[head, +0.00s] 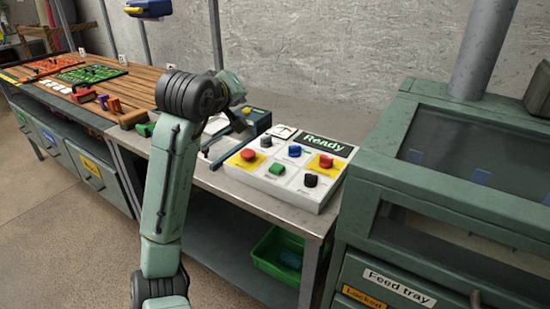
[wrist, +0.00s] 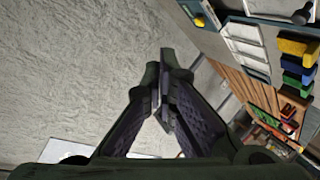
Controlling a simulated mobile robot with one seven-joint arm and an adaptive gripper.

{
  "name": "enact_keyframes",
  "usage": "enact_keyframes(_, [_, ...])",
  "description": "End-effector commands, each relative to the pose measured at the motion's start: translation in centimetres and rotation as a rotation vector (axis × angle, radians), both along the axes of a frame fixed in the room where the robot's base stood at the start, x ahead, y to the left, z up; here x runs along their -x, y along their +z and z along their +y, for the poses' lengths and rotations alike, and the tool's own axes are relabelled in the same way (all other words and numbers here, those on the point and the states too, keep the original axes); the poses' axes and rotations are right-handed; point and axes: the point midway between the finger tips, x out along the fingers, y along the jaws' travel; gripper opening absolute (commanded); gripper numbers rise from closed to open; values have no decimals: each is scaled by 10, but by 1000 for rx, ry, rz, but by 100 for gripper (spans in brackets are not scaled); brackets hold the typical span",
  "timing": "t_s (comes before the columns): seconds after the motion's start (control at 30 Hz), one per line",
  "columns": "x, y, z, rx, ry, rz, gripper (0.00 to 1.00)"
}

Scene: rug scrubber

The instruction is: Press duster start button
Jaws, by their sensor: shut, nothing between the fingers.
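A white control panel (head: 290,200) with a display (head: 323,145) reading "Ready" sits on the metal bench in the head view. It carries a green button (head: 277,169), a blue button (head: 294,151), a black knob (head: 310,180), and red controls on yellow squares at left (head: 248,155) and right (head: 326,161). Their small labels are unreadable, so I cannot tell which one starts the duster. My gripper (wrist: 161,78) is shut and empty in the wrist view, tilted, with the grey wall behind it. In the head view my arm's end is left of the panel, apart from its buttons.
A green cabinet (head: 386,193) labelled "Feed tray" stands close right of the panel. A blue-grey device (head: 255,121) is behind the panel's left side. A wooden worktop (head: 128,88) with coloured parts lies at left. A green crate (head: 266,255) is under the bench.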

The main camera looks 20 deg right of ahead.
Motion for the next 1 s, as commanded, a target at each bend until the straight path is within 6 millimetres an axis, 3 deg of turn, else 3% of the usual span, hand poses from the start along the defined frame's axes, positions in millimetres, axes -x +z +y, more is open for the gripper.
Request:
enact_keyframes(0.03, [6,-9,-22,-35,-32,85,0])
enact_keyframes(0.1, [15,-28,-43,-82,-60,194,0])
enact_keyframes(0.27, [34,-56,-68,-164,-88,354,0])
enact_keyframes(0.77, [39,-67,-72,-185,-91,392,0])
enact_keyframes(1.0, [39,-85,-72,-184,-92,390,0])
